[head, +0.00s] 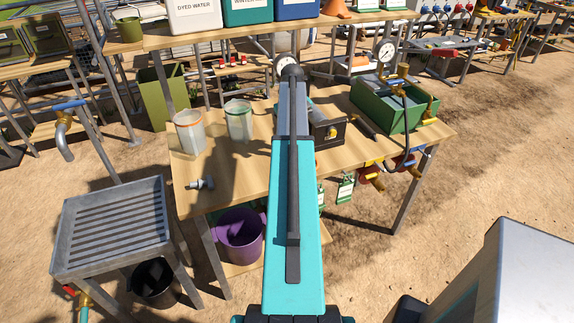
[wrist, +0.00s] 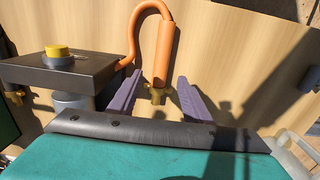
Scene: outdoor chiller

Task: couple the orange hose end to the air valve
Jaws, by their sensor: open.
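In the wrist view the orange hose (wrist: 164,48) loops up and over and comes down to its thick end, with a winged brass coupling (wrist: 159,95) at the tip. My gripper (wrist: 160,77) is open, with one purple finger on each side of the hose end. Gaps show on both sides, and I cannot tell how deep the fingers reach. In the head view my arm hides the gripper and the hose end. Brass valves with red and blue handles (head: 372,177) hang at the bench's front right edge. I cannot tell which is the air valve.
A dark box with a yellow knob (wrist: 62,72) stands close left of the fingers. On the bench (head: 240,170) are two clear containers (head: 189,133), a grey fitting (head: 201,184) and a green toolbox (head: 385,107). A slatted metal stand (head: 118,222) is at left.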

